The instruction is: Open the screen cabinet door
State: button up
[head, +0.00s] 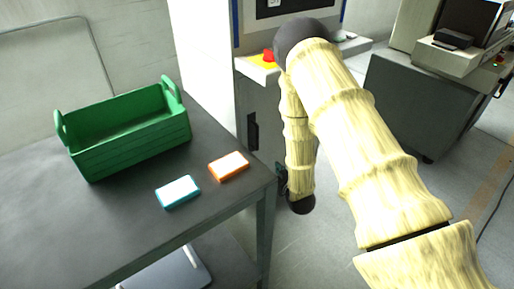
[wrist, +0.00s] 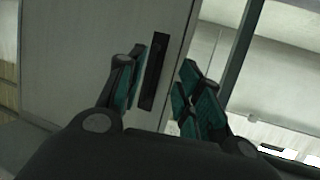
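The screen cabinet (head: 187,45) stands behind the table, light grey, with a dark screen (head: 279,5) at its top. Its door has a dark upright handle (head: 252,131), and the door looks closed. The handle also shows in the wrist view (wrist: 155,71), between my two teal-padded fingers. My gripper (wrist: 163,78) is open there, with visible space on the right side of the handle. I cannot tell whether the left finger touches it. In the head view my gripper (head: 281,180) is mostly hidden by my arm, low and to the right of the handle.
A dark table (head: 100,235) stands in front at the left, its corner close to the cabinet. It bears a green crate (head: 135,150), a teal-edged block (head: 178,192) and an orange block (head: 229,166). A grey machine (head: 410,105) stands at the right; floor between is clear.

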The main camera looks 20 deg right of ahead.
jog(key=w+r+n+t+y+b, duration=0.1)
jog(key=w+r+t+b, duration=0.25)
jog(key=w, duration=0.35)
jog(key=b, duration=0.2)
send_over(257, 148)
jog(key=shift+w+d+y, duration=0.15)
jog(key=shift+w+y, duration=0.15)
jog(key=shift+w, duration=0.05)
grip_shut()
